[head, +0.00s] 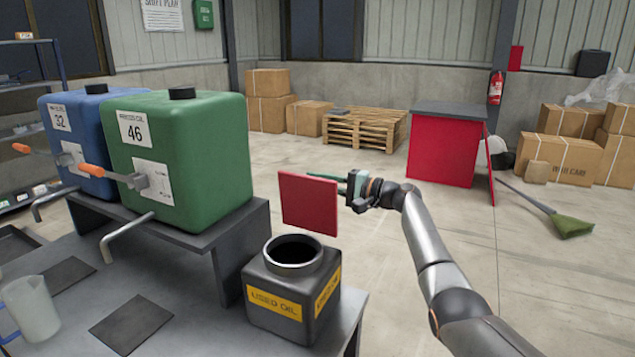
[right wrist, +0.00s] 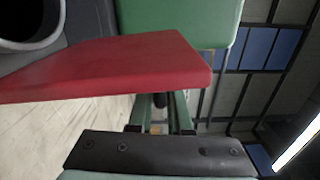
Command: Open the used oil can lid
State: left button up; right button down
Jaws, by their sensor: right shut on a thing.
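The used oil can (head: 291,320) is a dark box with yellow labels at the bench's right end. Its round neck (head: 292,250) is uncovered and dark inside; part of it shows in the right wrist view (right wrist: 40,22). A red square lid (head: 310,204) stands upright above the can's back right side, clear of the mouth. Whether it is joined to the can is unclear. In the right wrist view the lid (right wrist: 110,68) crosses in front of the fingers (right wrist: 160,112). My left gripper is out of view.
A green press oil tank (head: 185,160) and a blue one (head: 75,135) stand on a raised shelf to the left, with orange-handled levers. A clear jug (head: 32,310) is at lower left.

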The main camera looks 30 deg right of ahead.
jog(key=c, duration=0.9)
grip_release()
jog(key=shift+s, duration=0.1)
jog(key=b+v, duration=0.2)
jog(key=v, duration=1)
jog(key=shift+s+d, duration=0.15)
